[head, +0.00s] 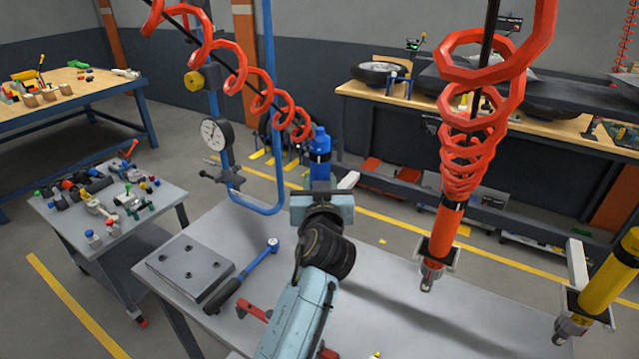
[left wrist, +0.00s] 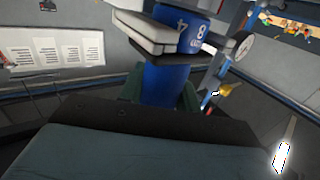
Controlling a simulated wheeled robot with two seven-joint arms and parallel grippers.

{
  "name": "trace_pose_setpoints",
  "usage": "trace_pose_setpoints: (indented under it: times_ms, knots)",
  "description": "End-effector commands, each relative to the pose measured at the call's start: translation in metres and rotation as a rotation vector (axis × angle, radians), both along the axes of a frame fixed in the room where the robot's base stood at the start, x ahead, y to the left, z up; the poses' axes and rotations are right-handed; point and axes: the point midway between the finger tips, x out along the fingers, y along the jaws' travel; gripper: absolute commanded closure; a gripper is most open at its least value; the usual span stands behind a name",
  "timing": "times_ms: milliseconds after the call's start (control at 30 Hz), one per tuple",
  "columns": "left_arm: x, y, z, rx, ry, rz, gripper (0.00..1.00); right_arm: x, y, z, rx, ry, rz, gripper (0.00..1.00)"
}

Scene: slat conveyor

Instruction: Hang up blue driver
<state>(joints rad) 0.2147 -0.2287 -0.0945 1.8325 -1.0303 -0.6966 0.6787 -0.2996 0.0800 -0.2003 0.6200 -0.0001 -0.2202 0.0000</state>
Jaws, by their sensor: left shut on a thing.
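The blue driver (head: 320,146) stands roughly upright beyond the workbench's far side, at the end of a red coiled hose (head: 262,90). My left gripper (head: 321,188) is shut on it; the gripper and wrist hide its lower part in the head view. In the left wrist view the blue driver (left wrist: 166,84) shows as a blue cylinder with white markings, between the jaws. A pale bar (head: 348,181) shows just right of the gripper; whether the driver touches it I cannot tell. My right gripper is not in view.
An orange driver (head: 447,222) and a yellow driver (head: 611,275) sit in square holders to the right. The grey workbench (head: 410,325) carries a steel plate (head: 190,268) and a blue-handled torque wrench (head: 245,275). A dial gauge (head: 216,134) stands on a blue post at left.

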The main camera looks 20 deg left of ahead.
Motion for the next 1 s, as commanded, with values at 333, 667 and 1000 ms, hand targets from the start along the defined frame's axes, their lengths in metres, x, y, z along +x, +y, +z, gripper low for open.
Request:
trace_pose_setpoints:
  times_ms: [333, 667, 1000]
  knots:
    - [0.0002, -0.0003, 0.002, 0.001, -0.005, -0.001, 1.0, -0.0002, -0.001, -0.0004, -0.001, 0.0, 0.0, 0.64]
    - [0.0002, -0.0002, -0.0014, 0.0, -0.005, -0.001, 1.0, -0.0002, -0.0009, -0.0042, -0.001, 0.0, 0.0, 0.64]
    - [0.0002, -0.0002, -0.0046, 0.001, -0.006, -0.001, 1.0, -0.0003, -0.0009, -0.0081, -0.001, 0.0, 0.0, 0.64]
